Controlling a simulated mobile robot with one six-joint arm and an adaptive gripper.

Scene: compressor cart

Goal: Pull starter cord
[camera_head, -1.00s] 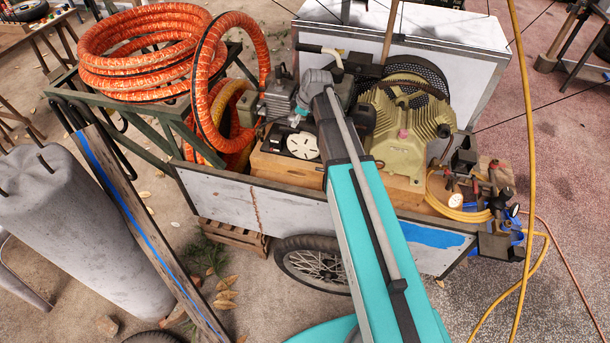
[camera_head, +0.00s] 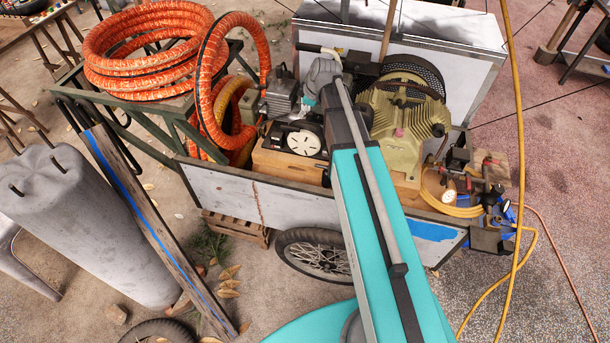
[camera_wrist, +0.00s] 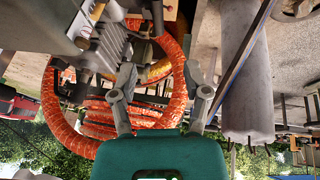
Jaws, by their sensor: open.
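A small engine with a white slotted round cover (camera_head: 306,143) in a dark housing sits on the wooden deck of the cart (camera_head: 300,203). I cannot make out the starter cord or its handle in either view. My teal arm reaches over the cart, and its grey end is above and behind the white cover in the head view. The fingertips are hidden there. In the wrist view my gripper (camera_wrist: 163,84) is open and empty, its two grey fingers apart. Orange hose (camera_wrist: 172,75) shows behind and between them, with grey metal fins (camera_wrist: 110,45) at the upper left.
Coiled orange hose (camera_head: 145,50) lies on a green rack (camera_head: 185,125) at the left. A beige compressor (camera_head: 405,120) stands right of my arm. A yellow hose (camera_head: 519,120) hangs at the right. A grey cylinder (camera_head: 95,225) and a blue-striped plank (camera_head: 150,220) stand at the front left.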

